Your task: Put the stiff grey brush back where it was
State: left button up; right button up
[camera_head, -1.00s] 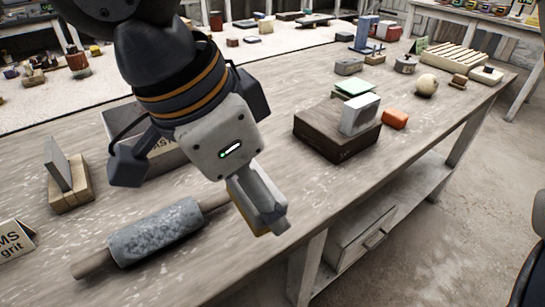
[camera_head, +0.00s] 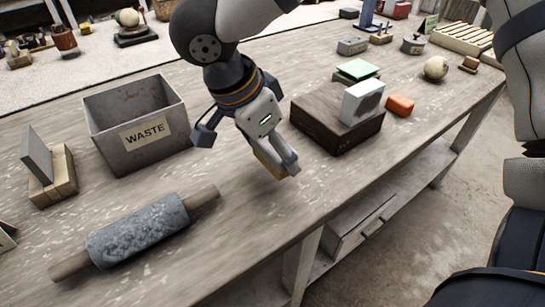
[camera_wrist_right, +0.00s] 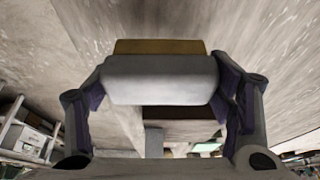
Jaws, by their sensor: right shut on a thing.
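My right gripper (camera_head: 280,168) is above the workbench (camera_head: 240,215), between the waste bin and a dark brown block. It is shut on a small block-shaped thing, light grey with a tan part, which I take for the stiff grey brush (camera_wrist_right: 160,80). In the right wrist view the brush spans the gap between the two fingers, light grey side nearer and tan side beyond. The fingers partly hide it in the head view, and its bristles cannot be made out. My left gripper is not in view.
A grey roller with wooden handles (camera_head: 140,232) lies at front left. The waste bin (camera_head: 107,143) stands behind it. Bare bench lies below the gripper.

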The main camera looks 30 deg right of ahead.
aim_at(274, 162)
jog(key=shift+w+d+f, duration=0.15)
jog(key=shift+f, duration=0.85)
jog(key=shift+w+d+f, duration=0.15)
jog(key=shift+f, duration=0.8)
jog(key=shift+f, duration=0.2)
jog(key=o, duration=1.2)
jog(key=shift+c, duration=0.2)
jog(key=shift+r, duration=0.1)
jog(key=v, duration=1.2)
jog(key=shift+r, duration=0.1)
